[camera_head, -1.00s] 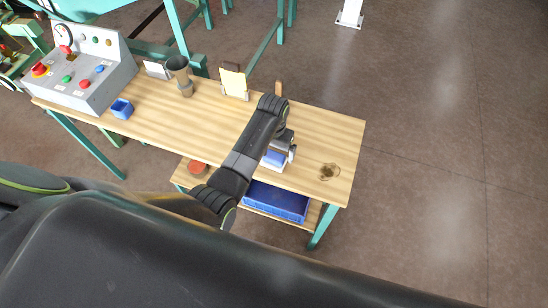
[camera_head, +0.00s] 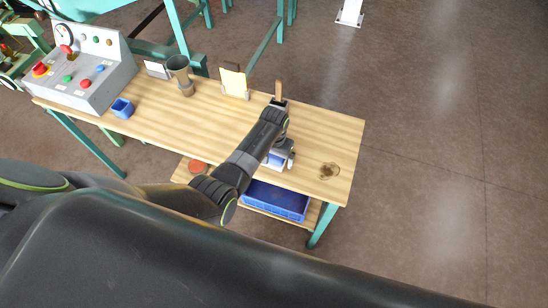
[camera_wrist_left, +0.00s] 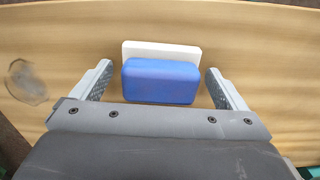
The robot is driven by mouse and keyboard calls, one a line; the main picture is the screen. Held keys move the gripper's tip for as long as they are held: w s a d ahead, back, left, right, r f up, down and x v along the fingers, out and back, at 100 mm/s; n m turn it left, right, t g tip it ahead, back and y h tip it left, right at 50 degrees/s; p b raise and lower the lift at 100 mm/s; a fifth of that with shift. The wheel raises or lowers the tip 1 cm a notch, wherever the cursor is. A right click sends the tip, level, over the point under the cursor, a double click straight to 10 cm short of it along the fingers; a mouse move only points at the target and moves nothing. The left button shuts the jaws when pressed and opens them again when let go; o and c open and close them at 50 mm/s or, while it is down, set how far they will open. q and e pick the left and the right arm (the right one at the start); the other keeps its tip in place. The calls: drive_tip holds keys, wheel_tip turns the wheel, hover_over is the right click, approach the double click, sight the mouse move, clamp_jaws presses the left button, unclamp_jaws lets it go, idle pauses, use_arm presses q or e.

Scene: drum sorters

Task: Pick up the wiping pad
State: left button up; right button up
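The wiping pad is a blue block (camera_wrist_left: 160,82) on a white base (camera_wrist_left: 160,50), lying on the wooden table. In the left wrist view it lies between the two fingers of my left gripper (camera_wrist_left: 158,70), with a gap on each side. The left gripper is open and empty. In the head view this gripper (camera_head: 281,155) is over the pad (camera_head: 270,162), which the arm partly hides. My right gripper is not in view.
A blue bin (camera_head: 275,200) sits on the lower shelf. The table's right end is mostly clear.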

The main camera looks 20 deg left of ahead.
use_arm(q)
drive_tip(key=c, duration=0.9)
drive_tip(key=shift+r, duration=0.15)
drive_tip(key=shift+c, duration=0.2)
wheel_tip(320, 180, up, 10)
drive_tip(key=shift+f+b, duration=0.15)
drive_tip(key=shift+b, duration=0.15)
